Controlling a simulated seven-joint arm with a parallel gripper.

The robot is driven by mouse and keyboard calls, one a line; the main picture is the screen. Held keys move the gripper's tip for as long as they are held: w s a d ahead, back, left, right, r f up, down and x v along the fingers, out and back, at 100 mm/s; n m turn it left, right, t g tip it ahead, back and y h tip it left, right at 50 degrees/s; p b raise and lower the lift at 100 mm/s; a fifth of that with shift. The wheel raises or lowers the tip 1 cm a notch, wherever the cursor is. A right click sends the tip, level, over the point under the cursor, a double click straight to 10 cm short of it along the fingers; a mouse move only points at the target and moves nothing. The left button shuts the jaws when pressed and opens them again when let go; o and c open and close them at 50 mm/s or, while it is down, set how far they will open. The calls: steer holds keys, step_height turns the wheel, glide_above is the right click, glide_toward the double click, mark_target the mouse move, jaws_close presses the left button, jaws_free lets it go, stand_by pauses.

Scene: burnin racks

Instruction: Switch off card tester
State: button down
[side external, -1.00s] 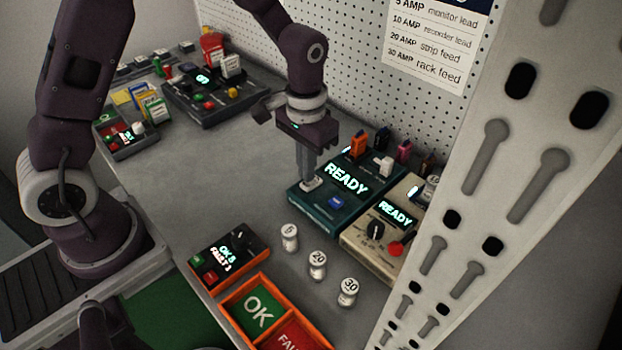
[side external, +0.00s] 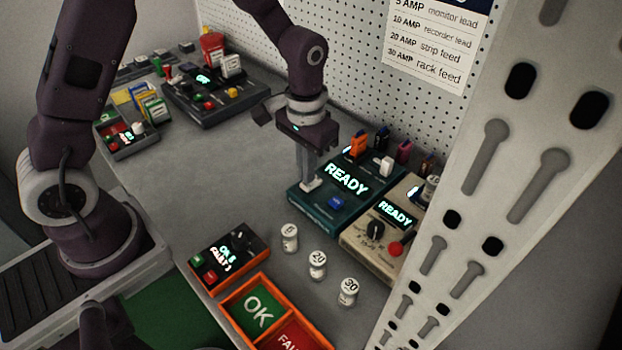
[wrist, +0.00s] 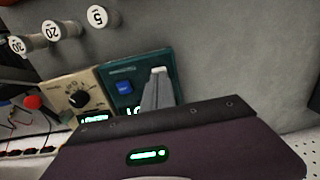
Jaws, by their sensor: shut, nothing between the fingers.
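A teal tester box (side external: 323,216) with a lit READY display (side external: 346,178) and a blue button (side external: 336,203) stands by the pegboard. It also shows in the wrist view (wrist: 121,75), with its blue button (wrist: 123,88); I cannot read its name. My gripper (side external: 311,184) points down, shut and empty, with its fingertips at the box's front-left corner. In the wrist view the fingertips (wrist: 158,74) are over a small white part at that corner, mostly hidden by them. I cannot tell whether they touch it.
A beige tester (side external: 361,244) with a dial, red button and lit READY display stands right of the teal box. Several white-capped jars (side external: 317,262) stand in front. An orange OK/fail tray (side external: 241,288) and a counter box (side external: 229,258) are nearer. Bare bench lies left of my gripper.

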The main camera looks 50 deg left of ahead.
steer(key=shift+f, duration=0.75)
steer(key=shift+r, duration=3.5)
steer(key=s+a+r+t, duration=0.2)
steer(key=s+r+t, duration=0.1)
steer(key=s+r, duration=0.8)
steer(key=s+a+r+t, duration=0.1)
steer(key=s+r+t, duration=0.1)
steer(key=s, duration=0.7)
steer(key=shift+s+a+r+t, duration=0.2)
steer(key=shift+s+r+t, duration=0.15)
steer(key=shift+r, duration=0.4)
steer(key=c, duration=2.1)
jaws_free()
